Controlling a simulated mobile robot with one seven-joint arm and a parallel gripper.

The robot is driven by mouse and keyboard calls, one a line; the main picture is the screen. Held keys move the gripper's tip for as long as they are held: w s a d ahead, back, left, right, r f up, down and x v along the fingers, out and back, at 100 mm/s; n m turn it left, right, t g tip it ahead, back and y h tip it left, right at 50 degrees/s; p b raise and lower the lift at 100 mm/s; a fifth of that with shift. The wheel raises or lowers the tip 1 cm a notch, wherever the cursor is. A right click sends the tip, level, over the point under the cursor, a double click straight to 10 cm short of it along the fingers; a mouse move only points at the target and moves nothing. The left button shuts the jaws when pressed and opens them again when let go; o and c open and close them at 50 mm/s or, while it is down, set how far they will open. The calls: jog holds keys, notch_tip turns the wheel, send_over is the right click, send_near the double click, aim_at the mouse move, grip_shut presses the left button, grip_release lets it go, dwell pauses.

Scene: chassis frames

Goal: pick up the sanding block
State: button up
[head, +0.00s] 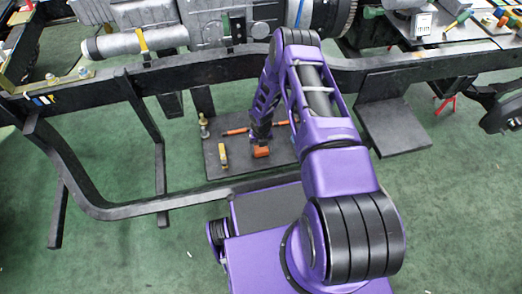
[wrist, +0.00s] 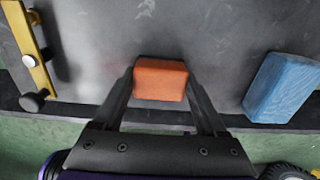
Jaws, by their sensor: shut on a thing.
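An orange block (wrist: 161,79), which looks like the sanding block, sits between the two fingers of my gripper (wrist: 160,84) in the wrist view. The fingers are shut on its left and right sides. In the head view the orange block (head: 261,152) shows just below my gripper (head: 262,142), over the dark board (head: 220,171). I cannot tell whether it touches the board or is slightly above it.
A blue block (wrist: 283,88) lies right of my gripper in the wrist view. A yellow tool (wrist: 30,45) with knobs lies at the left. In the head view, a black frame rail (head: 200,77) runs behind my arm; green floor (head: 120,255) is open in front.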

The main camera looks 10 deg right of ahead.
notch_tip(320, 180, up, 10)
jog(key=shift+p, duration=0.8)
